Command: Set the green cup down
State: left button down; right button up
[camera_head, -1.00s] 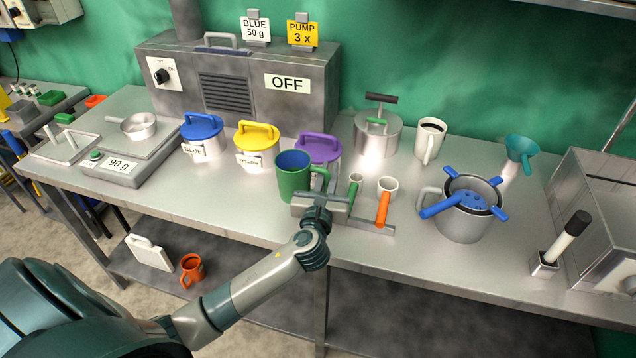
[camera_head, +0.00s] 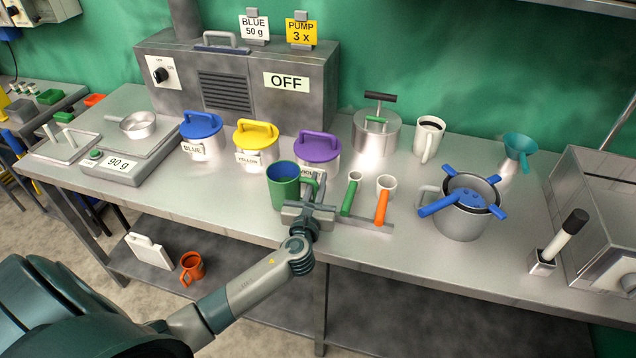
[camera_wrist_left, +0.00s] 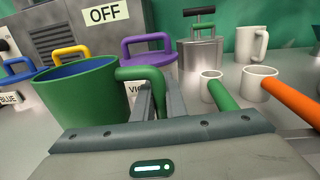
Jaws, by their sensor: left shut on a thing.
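The green cup (camera_head: 283,187) has a dark blue inside and stands upright near the front edge of the bench, in front of the purple-lidded canister. In the left wrist view the green cup (camera_wrist_left: 84,98) fills the left side, with its handle (camera_wrist_left: 146,78) pointing right. My left gripper (camera_head: 309,205) is shut on that handle; its fingers (camera_wrist_left: 161,98) close around it in the left wrist view. Whether the cup's base touches the bench is hard to tell. My right gripper is not in view.
Canisters with blue (camera_head: 201,127), yellow (camera_head: 256,135) and purple (camera_head: 317,147) lids stand behind the cup. Small scoops with green (camera_head: 349,196) and orange (camera_head: 382,206) handles are close on the right. A pot with a blue-armed strainer (camera_head: 462,208) stands farther right.

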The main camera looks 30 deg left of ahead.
pick_arm(q)
jog(key=shift+f, duration=0.2)
jog(key=shift+f, duration=0.1)
jog(key=c, duration=1.8)
grip_release()
jog(key=shift+s+d, duration=0.15)
jog(key=shift+s, duration=0.25)
jog(key=b+v, duration=0.2)
jog(key=v, duration=0.8)
jog(key=shift+s+d, duration=0.2)
jog(key=shift+s, duration=0.3)
